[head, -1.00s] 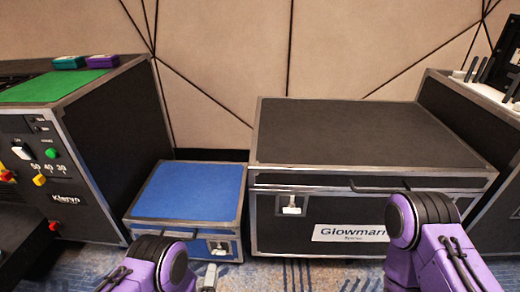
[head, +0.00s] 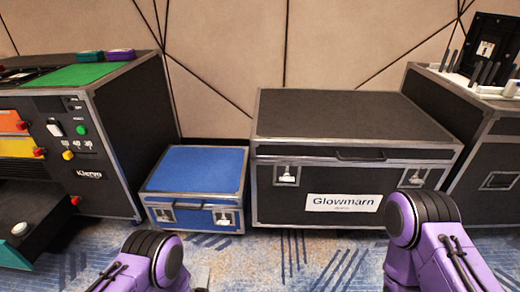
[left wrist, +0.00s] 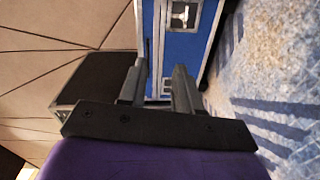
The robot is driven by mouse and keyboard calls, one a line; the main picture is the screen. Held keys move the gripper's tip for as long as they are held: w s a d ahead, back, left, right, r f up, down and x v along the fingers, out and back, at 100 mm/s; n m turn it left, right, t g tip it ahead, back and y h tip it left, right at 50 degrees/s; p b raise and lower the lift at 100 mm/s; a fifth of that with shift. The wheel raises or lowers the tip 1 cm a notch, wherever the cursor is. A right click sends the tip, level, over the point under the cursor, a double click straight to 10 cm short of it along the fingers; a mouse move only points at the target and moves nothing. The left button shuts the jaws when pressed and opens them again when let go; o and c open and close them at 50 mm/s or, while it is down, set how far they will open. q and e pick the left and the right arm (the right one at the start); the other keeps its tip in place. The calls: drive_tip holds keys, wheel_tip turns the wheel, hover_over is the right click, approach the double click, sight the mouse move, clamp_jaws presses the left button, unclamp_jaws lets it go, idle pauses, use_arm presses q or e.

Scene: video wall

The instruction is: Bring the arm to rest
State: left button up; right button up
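My left arm (head: 158,262) comes in at the lower left of the head view; its gripper is almost all below the frame. In the left wrist view my left gripper (left wrist: 159,88) shows two dark fingers apart, with nothing held between them. The blue case shows beyond the fingers in that view. My right arm (head: 432,240) is bent at the lower right of the head view; its gripper is out of view.
A blue case (head: 195,172) and a black Glowmarn case (head: 350,118) stand ahead on the carpet. A black cabinet (head: 135,130) with a green top panel (head: 75,77) is at left, with a low drawer (head: 28,228) sticking out. Another black case (head: 490,135) is at right. Carpet between is clear.

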use_arm(q)
drive_tip(key=s+a+f+m+g+y, duration=0.15)
drive_tip(key=s+a+m+g, duration=0.45)
drive_tip(key=s, duration=0.7)
drive_tip(key=s+a+f+m+g+y, duration=0.15)
drive_tip(key=s+a+m+g, duration=0.25)
drive_tip(key=s+a+g, duration=0.6)
drive_tip(key=s+d+f+t+b, duration=0.1)
drive_tip(key=s+d+f+b, duration=0.2)
drive_tip(key=f+b, duration=0.25)
use_arm(e)
wheel_tip(320, 180, down, 6)
drive_tip(key=s, duration=0.1)
use_arm(q)
wheel_tip(320, 180, up, 39)
drive_tip(key=w+t+p, duration=0.1)
drive_tip(key=p, duration=3.6)
drive_tip(key=shift+w+y+p, duration=0.15)
drive_tip(key=shift+y+p, duration=0.15)
drive_tip(key=shift+p, duration=0.1)
use_arm(e)
wheel_tip(320, 180, up, 38)
drive_tip(key=w, duration=0.1)
use_arm(q)
drive_tip(key=shift+d, duration=0.1)
use_arm(e)
drive_tip(key=shift+d, duration=0.1)
